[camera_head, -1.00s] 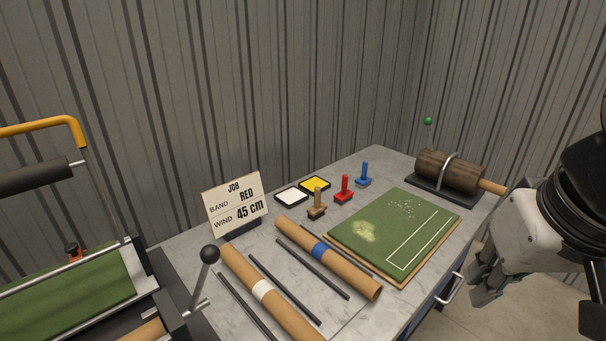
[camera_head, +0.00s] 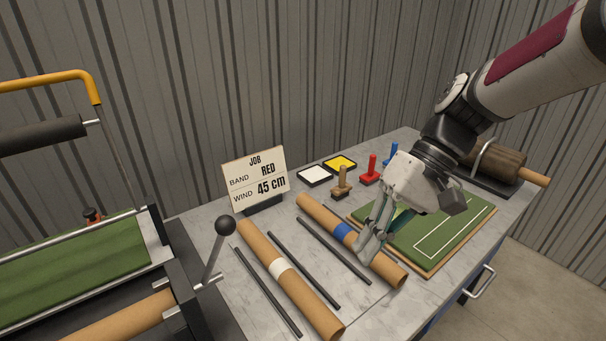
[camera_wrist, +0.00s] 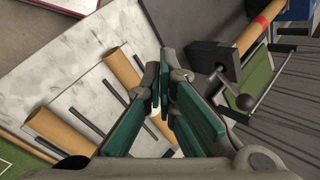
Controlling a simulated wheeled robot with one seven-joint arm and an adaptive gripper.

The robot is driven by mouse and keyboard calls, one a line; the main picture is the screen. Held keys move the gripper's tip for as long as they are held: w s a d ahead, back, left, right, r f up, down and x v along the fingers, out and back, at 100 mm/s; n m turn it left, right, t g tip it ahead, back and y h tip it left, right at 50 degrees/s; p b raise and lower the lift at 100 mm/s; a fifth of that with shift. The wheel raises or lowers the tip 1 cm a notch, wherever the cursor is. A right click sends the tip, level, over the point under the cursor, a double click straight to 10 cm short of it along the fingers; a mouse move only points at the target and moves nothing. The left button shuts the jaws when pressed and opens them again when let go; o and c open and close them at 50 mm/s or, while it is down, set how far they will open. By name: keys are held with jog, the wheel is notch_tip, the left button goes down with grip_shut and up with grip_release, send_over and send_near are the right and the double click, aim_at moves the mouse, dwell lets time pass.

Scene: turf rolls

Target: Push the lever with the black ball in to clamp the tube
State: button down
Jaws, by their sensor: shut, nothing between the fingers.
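The lever (camera_head: 213,257) stands up from the side of the machine, with a black ball (camera_head: 226,225) on its top. The ball also shows right of my fingers in the wrist view (camera_wrist: 245,102). A cardboard tube (camera_head: 112,322) lies in the machine at the lower left, partly cut off. In the wrist view a tube with a red band (camera_wrist: 248,40) runs to the machine's black end block (camera_wrist: 212,58). My gripper (camera_head: 366,252) is shut and empty, over the blue-banded tube, well to the right of the lever and apart from it.
Loose tubes with white (camera_head: 280,266) and blue (camera_head: 345,232) bands and several dark rods (camera_head: 305,270) lie on the table between lever and gripper. A job sign (camera_head: 256,178) stands behind them. The turf board (camera_head: 455,235) lies to the right.

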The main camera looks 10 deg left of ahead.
jog(key=w+a+f+n+g+y+b, duration=0.1)
jog(key=w+a+f+g+y+b, duration=0.1)
jog(key=w+a+g+y, duration=0.1)
jog(key=w+a+f+n+g+y+b, duration=0.2)
jog(key=w+a+y, duration=0.4)
jog(key=w, duration=0.3)
jog(key=shift+w+a+f+g+y, duration=0.35)
jog(key=shift+f+g+y, duration=0.45)
jog(key=shift+g, duration=0.5)
jog(key=p+x, duration=0.3)
jog(key=x, duration=1.1)
jog(key=shift+f, duration=0.15)
jog(key=shift+s+d, duration=0.1)
